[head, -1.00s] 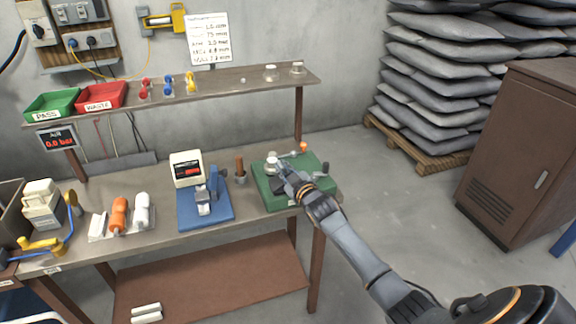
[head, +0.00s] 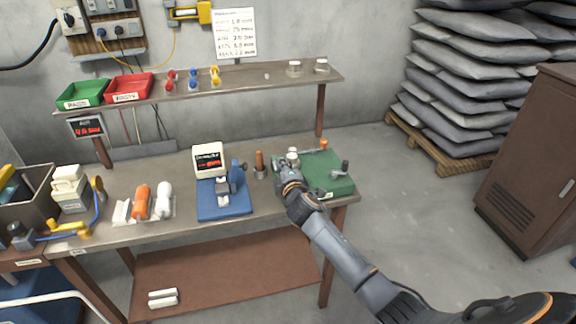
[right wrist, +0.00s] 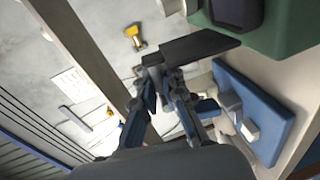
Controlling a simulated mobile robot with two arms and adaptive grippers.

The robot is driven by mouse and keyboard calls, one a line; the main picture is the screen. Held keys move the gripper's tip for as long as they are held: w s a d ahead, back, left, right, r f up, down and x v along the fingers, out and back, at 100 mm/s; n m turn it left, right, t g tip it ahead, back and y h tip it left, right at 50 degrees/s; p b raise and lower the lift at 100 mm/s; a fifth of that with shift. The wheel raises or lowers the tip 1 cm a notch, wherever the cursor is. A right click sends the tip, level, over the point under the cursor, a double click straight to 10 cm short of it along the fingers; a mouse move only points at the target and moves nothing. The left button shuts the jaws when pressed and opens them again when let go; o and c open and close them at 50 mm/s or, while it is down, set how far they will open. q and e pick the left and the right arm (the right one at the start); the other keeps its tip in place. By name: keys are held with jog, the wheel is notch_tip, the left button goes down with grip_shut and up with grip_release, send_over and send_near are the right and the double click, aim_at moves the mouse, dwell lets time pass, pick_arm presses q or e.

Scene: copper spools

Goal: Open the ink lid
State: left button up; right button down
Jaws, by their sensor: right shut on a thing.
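The green device (head: 335,182) stands at the right end of the bench, with white round parts (head: 292,154) on top at its left side. My right gripper (head: 284,170) is at its left edge. In the right wrist view, the right gripper (right wrist: 158,70) is shut on a dark flat plate, probably the ink lid (right wrist: 203,45), which reaches toward the green body (right wrist: 285,25). I cannot tell whether the plate is still joined to the device. The fingertips are hard to make out in the head view. My left gripper is not in view.
A brown post in a small cup (head: 260,168) and the blue-based device (head: 222,205) stand just left of my right gripper. The shelf (head: 240,83) runs above the back of the bench. Open floor lies to the right of the bench.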

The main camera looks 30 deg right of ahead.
jog(key=shift+w+a+f+n+h+b, duration=0.15)
jog(key=shift+a+f+n, duration=0.05)
jog(key=shift+a+n, duration=0.45)
jog(key=shift+w+a+f+n+h+b, duration=0.15)
jog(key=shift+a+n, duration=0.25)
jog(key=shift+n, duration=0.35)
jog(key=c, duration=1.4)
grip_release()
jog(key=shift+a+f, duration=0.1)
jog(key=shift+s, duration=0.1)
jog(key=shift+s, duration=0.2)
jog(key=v, duration=1.1)
jog(key=shift+s+a, duration=0.15)
jog(key=shift+s, duration=0.05)
